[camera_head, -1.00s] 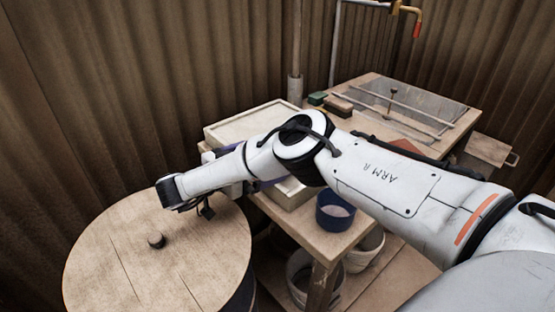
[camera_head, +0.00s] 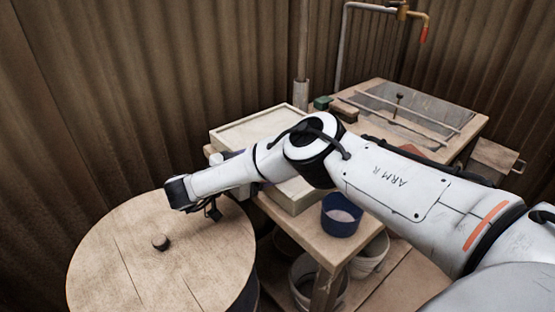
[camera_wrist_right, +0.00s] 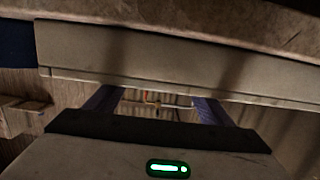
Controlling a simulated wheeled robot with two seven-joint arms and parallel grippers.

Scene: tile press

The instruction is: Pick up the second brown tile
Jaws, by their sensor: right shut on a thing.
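A small brown tile (camera_head: 343,109) lies on the far table beside a green one (camera_head: 321,102); I cannot tell whether it is the second brown tile. My left gripper is not in view.
A pale rectangular tray (camera_head: 232,135) stands on the wooden table, partly behind my forearm. A blue pot (camera_head: 341,222) stands at its near edge. A round wooden top with a knob (camera_head: 160,242) is at the left. Buckets (camera_head: 304,283) sit below.

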